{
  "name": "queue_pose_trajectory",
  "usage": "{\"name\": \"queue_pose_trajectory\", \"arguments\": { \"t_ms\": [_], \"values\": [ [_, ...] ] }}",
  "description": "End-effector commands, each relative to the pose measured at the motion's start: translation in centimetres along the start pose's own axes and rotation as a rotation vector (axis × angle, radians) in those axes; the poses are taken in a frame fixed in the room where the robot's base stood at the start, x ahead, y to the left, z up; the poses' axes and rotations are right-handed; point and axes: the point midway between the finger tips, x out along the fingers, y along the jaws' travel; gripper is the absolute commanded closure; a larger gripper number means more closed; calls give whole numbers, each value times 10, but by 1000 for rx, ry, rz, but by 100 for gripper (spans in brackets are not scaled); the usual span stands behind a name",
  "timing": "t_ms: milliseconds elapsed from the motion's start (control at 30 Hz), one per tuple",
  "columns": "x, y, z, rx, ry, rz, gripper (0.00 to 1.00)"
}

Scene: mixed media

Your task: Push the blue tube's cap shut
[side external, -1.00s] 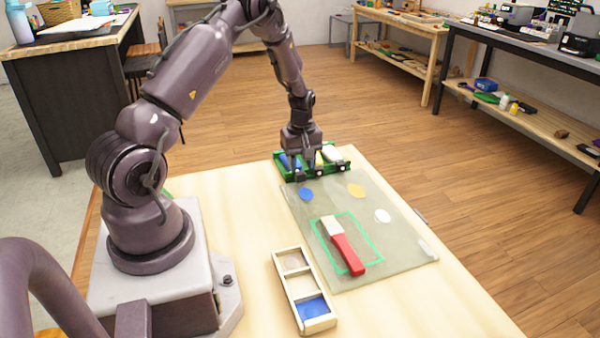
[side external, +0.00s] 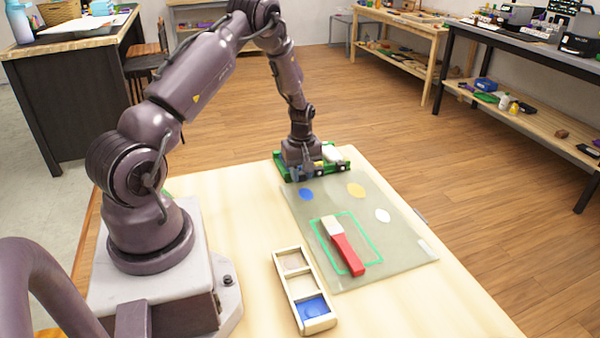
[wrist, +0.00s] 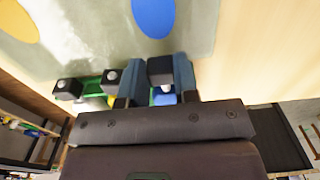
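The blue tube (wrist: 165,98) lies in a green rack (side external: 340,168) at the table's far edge, with a black cap (wrist: 160,70) at its near end. My gripper (side external: 304,173) is down at the rack's left part. In the wrist view, its two fingers (wrist: 158,82) stand close on both sides of the blue tube and its cap and look shut on it. The fingers and palm hide most of the tube. I cannot tell whether a gap is left at the cap.
A white tube (side external: 332,153) and a yellow one (wrist: 110,100) lie beside it in the rack. A three-part wooden tray (side external: 281,272) stands nearer. The table's right side is clear.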

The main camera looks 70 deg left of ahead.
Motion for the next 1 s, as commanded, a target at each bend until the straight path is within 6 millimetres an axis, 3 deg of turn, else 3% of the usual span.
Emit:
{"name": "queue_pose_trajectory", "arguments": {
  "t_ms": [1000],
  "values": [
    [0,0,-9,-1,1,0,84]
  ]
}}
